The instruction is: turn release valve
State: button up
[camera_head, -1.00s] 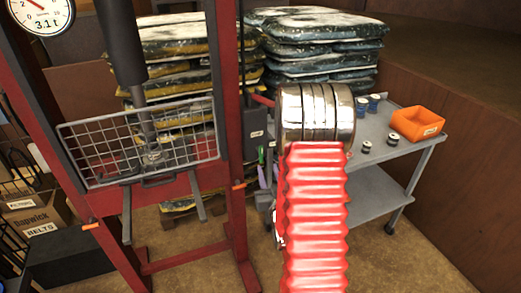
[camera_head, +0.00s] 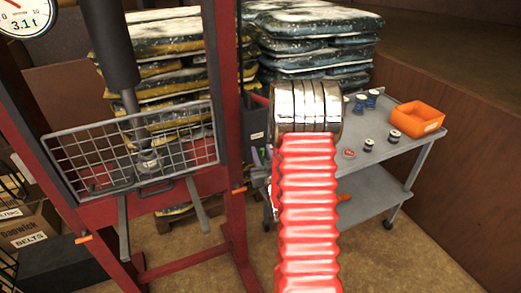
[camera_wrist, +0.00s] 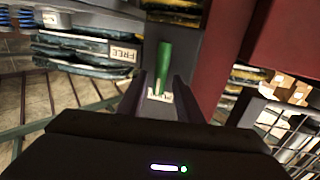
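A green handle (camera_wrist: 164,62) stands out from a dark grey housing in the wrist view, with a small pale label (camera_wrist: 160,95) near its base. It may be the release valve; no other valve shows clearly. My gripper (camera_wrist: 159,80) is open, its two dark fingers on either side of the handle's lower part in the picture. I cannot tell whether they touch it. In the head view, a dark box (camera_head: 255,122) is beside the red press frame (camera_head: 226,130). My red arm hides the gripper and the handle there.
The press has a wire guard (camera_head: 80,160) and a gauge (camera_head: 25,15) reading 3.1 t. A grey cart (camera_head: 385,150) at right carries spools and an orange bin (camera_head: 417,118). Stacked bags (camera_head: 310,40) stand behind. Bare floor (camera_head: 400,265) lies at front right.

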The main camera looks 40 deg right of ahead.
jog(key=shift+w, duration=0.35)
jog(key=shift+s+d, duration=0.1)
jog(key=shift+c, duration=0.3)
jog(key=shift+c, duration=0.9)
grip_shut()
